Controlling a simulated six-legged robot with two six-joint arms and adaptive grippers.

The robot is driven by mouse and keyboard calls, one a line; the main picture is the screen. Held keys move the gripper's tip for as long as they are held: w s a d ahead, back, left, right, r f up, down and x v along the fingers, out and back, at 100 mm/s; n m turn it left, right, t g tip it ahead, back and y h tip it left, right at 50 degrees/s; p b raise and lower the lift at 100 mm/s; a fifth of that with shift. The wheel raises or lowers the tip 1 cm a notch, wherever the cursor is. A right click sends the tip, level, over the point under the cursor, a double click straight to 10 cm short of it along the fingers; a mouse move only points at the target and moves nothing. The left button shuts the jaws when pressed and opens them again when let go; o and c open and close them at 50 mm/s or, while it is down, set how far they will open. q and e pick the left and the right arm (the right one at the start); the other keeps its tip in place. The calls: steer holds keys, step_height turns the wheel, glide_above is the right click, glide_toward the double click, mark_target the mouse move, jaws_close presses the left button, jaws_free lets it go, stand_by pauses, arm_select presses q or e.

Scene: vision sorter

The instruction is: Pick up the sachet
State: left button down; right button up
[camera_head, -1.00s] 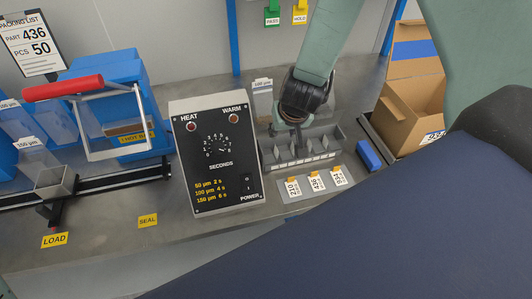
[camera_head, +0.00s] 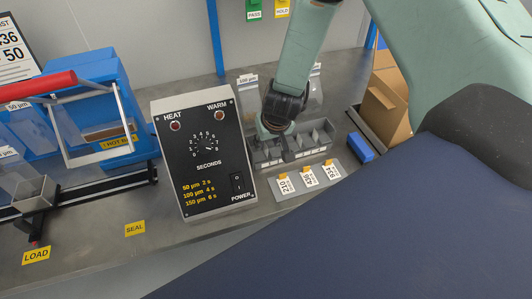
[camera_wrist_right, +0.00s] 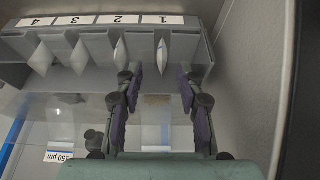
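The tray's numbered edge also shows in the right wrist view (camera_wrist_right: 90,28). My left gripper is not in view.
The heat sealer box (camera_head: 208,152) stands close left of my right gripper. Clear sleeves with a 150 µm label (camera_wrist_right: 60,155) are near the tray. A blue block (camera_head: 360,147) and a cardboard box (camera_head: 384,108) are to the right. Number cards (camera_head: 308,180) lie in front.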

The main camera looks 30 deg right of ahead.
steer(key=shift+w+f, duration=0.35)
steer(key=shift+f, duration=0.3)
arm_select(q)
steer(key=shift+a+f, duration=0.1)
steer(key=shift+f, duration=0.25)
arm_select(e)
steer(key=shift+a, duration=0.1)
steer(key=shift+c, duration=0.2)
steer(key=shift+r, duration=0.1)
steer(key=c, duration=0.3)
jaws_close()
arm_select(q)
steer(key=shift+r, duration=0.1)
